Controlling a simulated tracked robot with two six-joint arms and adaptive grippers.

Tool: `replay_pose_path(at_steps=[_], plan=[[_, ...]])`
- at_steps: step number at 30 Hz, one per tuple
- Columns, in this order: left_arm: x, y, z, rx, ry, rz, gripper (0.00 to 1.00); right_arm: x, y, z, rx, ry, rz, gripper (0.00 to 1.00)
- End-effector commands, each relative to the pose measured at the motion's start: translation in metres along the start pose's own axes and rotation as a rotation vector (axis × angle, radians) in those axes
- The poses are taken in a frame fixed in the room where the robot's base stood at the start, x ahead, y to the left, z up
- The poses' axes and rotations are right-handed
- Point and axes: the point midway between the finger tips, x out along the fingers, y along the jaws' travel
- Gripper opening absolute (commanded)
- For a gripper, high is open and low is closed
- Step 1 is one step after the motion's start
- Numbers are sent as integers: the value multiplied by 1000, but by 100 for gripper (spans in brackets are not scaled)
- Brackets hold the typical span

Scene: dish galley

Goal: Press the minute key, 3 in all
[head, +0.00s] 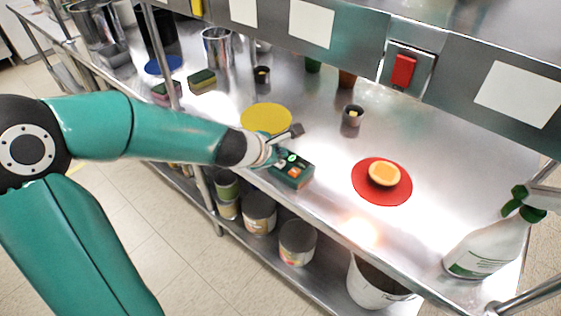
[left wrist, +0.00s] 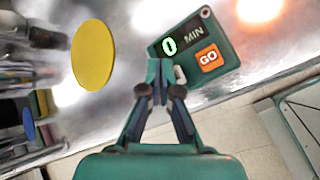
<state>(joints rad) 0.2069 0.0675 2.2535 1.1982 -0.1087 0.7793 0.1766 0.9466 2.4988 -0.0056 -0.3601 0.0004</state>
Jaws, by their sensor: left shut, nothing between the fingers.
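The timer (head: 292,176) is a dark green box near the front edge of the steel counter. In the left wrist view its lit display (left wrist: 169,45) reads 0. The dark minute key (left wrist: 194,34), marked MIN, is beside the display, and the orange GO key (left wrist: 208,58) is below it. My left gripper (left wrist: 160,88) is shut and empty, with its fingertips at the timer's near edge, below the display. I cannot tell whether they touch the box. The minute key is clear of the fingers in the wrist view. My right gripper is not in view.
A yellow disc (head: 266,119) lies behind the timer. A red disc (head: 370,194) with an orange-topped round item (head: 384,173) lies to the right. A spray bottle (head: 487,248) stands at the right front. Cans (head: 259,213) stand on the lower shelf.

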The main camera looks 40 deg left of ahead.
Motion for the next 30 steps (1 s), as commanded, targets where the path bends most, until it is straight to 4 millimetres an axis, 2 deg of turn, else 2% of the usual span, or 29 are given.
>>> replay_pose_path(at_steps=[30], plan=[[5, -4, -3, 1, -1, -1, 0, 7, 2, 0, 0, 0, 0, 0]])
